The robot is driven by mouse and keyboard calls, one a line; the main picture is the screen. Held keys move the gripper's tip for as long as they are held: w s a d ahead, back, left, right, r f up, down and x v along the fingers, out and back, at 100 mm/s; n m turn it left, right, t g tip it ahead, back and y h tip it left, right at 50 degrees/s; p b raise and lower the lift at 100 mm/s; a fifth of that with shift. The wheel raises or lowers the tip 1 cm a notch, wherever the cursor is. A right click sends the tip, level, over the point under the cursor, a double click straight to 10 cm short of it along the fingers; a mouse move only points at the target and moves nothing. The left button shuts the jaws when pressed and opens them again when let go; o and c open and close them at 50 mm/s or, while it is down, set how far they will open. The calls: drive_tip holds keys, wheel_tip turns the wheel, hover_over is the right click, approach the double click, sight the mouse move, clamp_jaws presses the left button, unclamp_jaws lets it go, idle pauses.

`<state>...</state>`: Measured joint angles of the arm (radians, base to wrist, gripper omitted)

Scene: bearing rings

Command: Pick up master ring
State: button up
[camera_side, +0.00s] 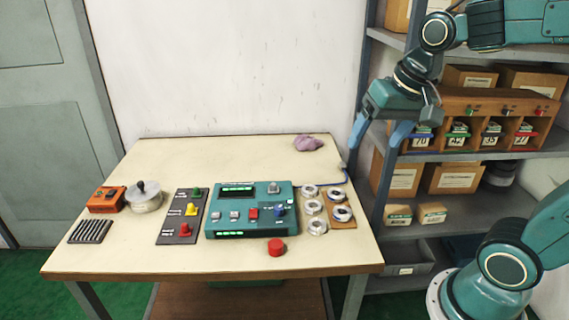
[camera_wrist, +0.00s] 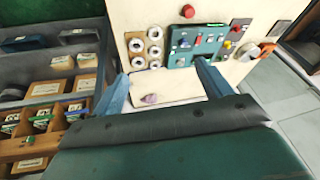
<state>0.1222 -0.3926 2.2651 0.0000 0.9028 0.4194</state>
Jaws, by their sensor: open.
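Several pale metal bearing rings lie on the right part of the table. Three stand in a column, including a near ring (camera_side: 317,227), and two sit on a small wooden board (camera_side: 349,222), including a ring (camera_side: 341,213). The rings also show in the wrist view, with a ring (camera_wrist: 155,32) at the top. I cannot tell which one is the master ring. My gripper (camera_side: 379,133) is open and empty, high at the right, beside the shelf and well away from the rings. Its two blue fingers (camera_wrist: 161,72) are wide apart in the wrist view.
A teal control box (camera_side: 227,210) stands left of the rings, with a red button (camera_side: 276,247) in front. A purple cloth (camera_side: 308,143) lies at the back. A wooden cabinet (camera_side: 500,98) with numbered compartments sits on the shelf at right. The table's back left is clear.

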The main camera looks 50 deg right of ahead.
drive_tip(key=w+d+f+m+g, duration=0.1)
drive_tip(key=w+d+f+m, duration=0.1)
drive_tip(key=w+d+m, duration=0.4)
drive_tip(key=m+g, duration=0.3)
drive_tip(key=m, duration=0.9)
hover_over(337, 192)
wheel_tip(337, 192, down, 17)
drive_tip(key=shift+y, duration=0.3)
drive_tip(key=shift+w+f, duration=0.1)
drive_tip(key=shift+f, duration=4.4)
drive_tip(key=shift+f, duration=0.1)
drive_tip(key=shift+f, duration=2.5)
